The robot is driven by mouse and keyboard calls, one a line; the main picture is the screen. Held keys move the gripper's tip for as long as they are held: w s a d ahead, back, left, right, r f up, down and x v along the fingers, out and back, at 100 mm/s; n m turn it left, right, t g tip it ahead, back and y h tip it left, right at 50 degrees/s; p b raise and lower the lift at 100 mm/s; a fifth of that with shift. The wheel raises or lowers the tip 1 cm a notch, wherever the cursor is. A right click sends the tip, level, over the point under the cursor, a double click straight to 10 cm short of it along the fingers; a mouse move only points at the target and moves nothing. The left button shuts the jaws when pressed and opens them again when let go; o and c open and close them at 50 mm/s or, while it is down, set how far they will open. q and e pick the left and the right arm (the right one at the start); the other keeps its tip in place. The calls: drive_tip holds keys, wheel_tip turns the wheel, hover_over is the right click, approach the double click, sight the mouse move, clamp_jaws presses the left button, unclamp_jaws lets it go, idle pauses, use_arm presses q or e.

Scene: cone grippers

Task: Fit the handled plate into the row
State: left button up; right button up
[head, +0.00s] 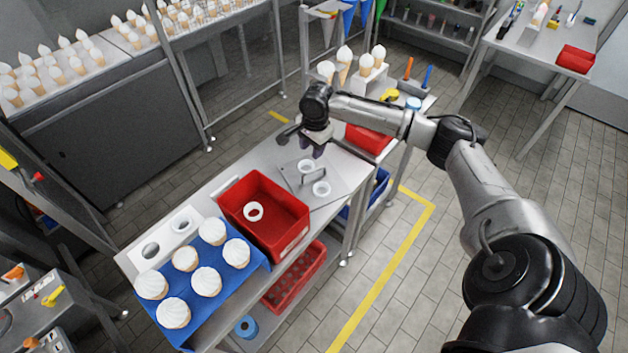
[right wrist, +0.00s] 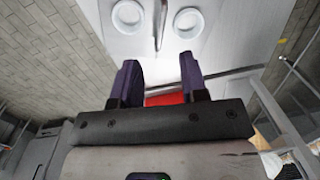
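The handled plate (head: 292,176) is a flat grey plate with two white ring-edged holes and an upright bar handle (head: 313,178) between them. It lies at the far right part of the work table. At the table's near left end, a white plate (head: 166,236) with two open holes lies behind the blue tray. My right gripper (head: 318,150) is above and just beyond the handled plate. In the right wrist view its purple fingers (right wrist: 160,85) are apart with nothing held between them. The handle (right wrist: 160,25) shows ahead, clear of the fingertips. My left gripper is not in view.
A red crate (head: 284,246) holding a white ring (head: 253,211) stands between the two plates. A blue tray (head: 232,269) carries several white-topped cones. Another red bin (head: 370,141) and a cone stand (head: 371,81) are beyond my right gripper.

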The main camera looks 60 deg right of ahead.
drive_tip(key=d+m, duration=0.2)
drive_tip(key=m, duration=0.1)
drive_tip(key=b, duration=0.1)
hover_over(314, 170)
drive_tip(key=shift+m+y, duration=0.4)
drive_tip(key=f, duration=0.6)
drive_tip(key=shift+s+d+f, duration=0.2)
drive_tip(key=shift+d+f, duration=0.05)
drive_tip(key=shift+f, duration=0.6)
drive_tip(key=shift+w+a+f+b, duration=0.15)
drive_tip(key=shift+f+b, duration=0.15)
drive_tip(key=shift+f, duration=0.95)
drive_tip(key=shift+w+a+f+b, duration=0.1)
drive_tip(key=shift+f+b, duration=0.15)
drive_tip(key=shift+f, duration=1)
drive_tip(key=shift+c, duration=0.2)
